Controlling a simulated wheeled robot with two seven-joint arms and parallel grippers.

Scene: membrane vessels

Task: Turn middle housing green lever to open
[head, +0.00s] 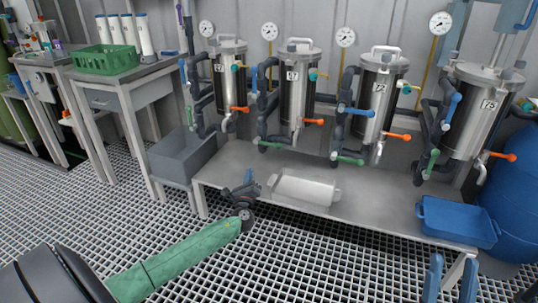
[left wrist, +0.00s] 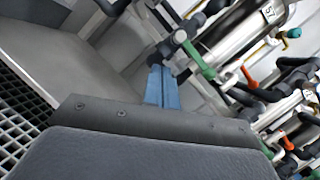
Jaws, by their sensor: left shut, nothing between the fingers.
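Several steel housings stand in a row in the head view. The two inner ones are the second (head: 297,85) and third (head: 378,98) from the left. Green levers show low on their pipes, one at the second housing (head: 270,146) and one at the third (head: 347,159). My left gripper (head: 248,179) is over the front left of the bench, below and apart from these levers. In the left wrist view its blue fingers (left wrist: 162,88) are together and empty, with a green lever (left wrist: 197,60) just beyond their tips. My right gripper (head: 454,261) is open and empty at the lower right.
A white tray (head: 305,200) and a blue tray (head: 455,223) lie on the bench (head: 375,205). Orange levers (head: 314,121) and blue levers (head: 355,111) stick out from the housings. A grey bin (head: 183,160) stands left of the bench. The grating in front is clear.

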